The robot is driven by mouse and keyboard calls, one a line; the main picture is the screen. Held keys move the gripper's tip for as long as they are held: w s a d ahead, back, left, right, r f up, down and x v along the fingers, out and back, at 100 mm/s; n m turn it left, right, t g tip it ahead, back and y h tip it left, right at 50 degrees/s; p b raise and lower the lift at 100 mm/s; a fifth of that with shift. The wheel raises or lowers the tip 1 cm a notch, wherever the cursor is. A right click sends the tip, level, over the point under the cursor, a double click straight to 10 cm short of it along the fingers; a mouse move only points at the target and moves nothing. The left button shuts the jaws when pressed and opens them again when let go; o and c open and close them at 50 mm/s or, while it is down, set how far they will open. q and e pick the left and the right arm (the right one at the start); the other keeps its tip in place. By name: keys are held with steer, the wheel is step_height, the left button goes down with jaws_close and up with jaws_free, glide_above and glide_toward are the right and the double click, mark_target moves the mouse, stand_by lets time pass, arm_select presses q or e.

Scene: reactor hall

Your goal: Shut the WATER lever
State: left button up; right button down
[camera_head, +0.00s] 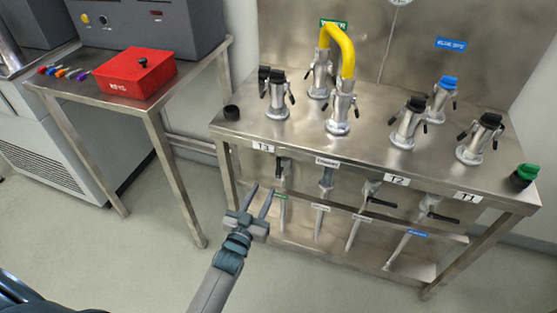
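Under the steel bench top, several pipes with valves run down to a lower shelf. The pipe at the left (283,175) has a dark valve handle near its top and a green tag (280,197). The two pipes at the right have black levers, one (382,202) under T2 and one (443,217) under T1, both sticking out to the right. A blue tag (417,233) is on the rightmost pipe. The tags are too small to read, so I cannot tell which lever is WATER. My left gripper (262,188) is open and empty, in front of the left pipe. My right gripper is out of view.
The bench top (240,125) carries several metal fittings with black or blue caps and a yellow curved hose (341,45). A green cap (525,173) is at its right corner. A side table at left holds a red box (135,73). The floor in front is clear.

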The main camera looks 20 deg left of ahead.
mark_target(278, 161)
arm_select(q)
steer(key=w, duration=1.5)
steer(key=shift+w+d, duration=0.3)
jaws_close()
